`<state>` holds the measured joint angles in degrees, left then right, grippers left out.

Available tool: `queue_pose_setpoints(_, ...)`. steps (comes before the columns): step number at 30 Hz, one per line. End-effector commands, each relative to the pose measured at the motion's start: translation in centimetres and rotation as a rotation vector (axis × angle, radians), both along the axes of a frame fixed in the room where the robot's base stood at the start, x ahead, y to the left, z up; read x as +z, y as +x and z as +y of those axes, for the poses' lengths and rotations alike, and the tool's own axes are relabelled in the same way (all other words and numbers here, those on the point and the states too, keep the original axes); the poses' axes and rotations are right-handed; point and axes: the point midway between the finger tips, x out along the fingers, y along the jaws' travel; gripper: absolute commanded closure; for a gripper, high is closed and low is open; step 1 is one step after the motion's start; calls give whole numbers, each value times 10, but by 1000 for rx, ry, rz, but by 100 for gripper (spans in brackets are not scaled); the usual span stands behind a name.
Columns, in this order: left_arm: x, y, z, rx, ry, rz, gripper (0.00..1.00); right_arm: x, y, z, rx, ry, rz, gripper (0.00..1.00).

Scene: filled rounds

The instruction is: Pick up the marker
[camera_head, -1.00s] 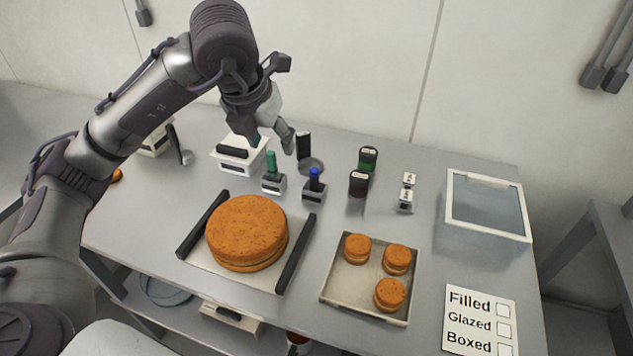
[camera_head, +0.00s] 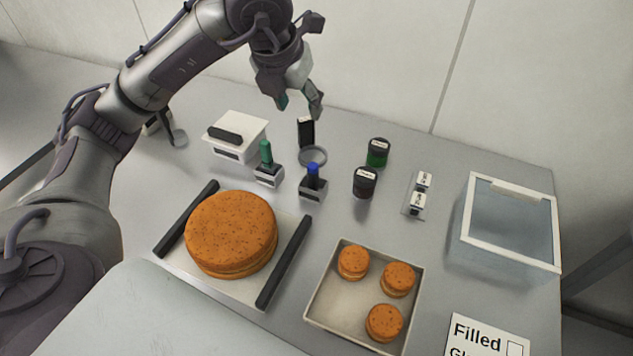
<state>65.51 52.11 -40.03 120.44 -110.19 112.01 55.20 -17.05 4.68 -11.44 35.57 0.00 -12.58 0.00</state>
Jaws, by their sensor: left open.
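Two marker-like items stand upright in small grey holders on the table: one with a green top (camera_head: 266,152) and, to its right, one with a blue top (camera_head: 313,176). I cannot tell which one the task names. My left gripper (camera_head: 299,104) is open and empty, its fingers pointing down. In the picture it is above and beyond both markers, apart from them, and just above an upright black item (camera_head: 306,132). My right gripper is not in view.
A large round cake (camera_head: 231,234) lies between two black bars. A tray (camera_head: 325,312) holds three small filled rounds. Dark jars (camera_head: 365,182), a white box (camera_head: 238,133), a clear bin (camera_head: 510,222) and a checklist card (camera_head: 484,338) stand around. Bare table separates the jars and tray.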

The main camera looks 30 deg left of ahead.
Motion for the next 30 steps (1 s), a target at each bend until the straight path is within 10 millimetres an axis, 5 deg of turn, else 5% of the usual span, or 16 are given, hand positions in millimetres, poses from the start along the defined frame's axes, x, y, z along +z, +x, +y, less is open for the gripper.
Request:
queue_pose_setpoints(8,-42,0,0,0,0,0,46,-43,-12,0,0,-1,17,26)
queue_pose_setpoints(17,-83,0,0,0,0,-1,46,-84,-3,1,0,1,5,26)
queue_pose_setpoints(23,-99,5,1,2,0,5,46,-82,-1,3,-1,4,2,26)
queue_pose_setpoints(30,-141,23,1,1,0,5,46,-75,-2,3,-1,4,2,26)
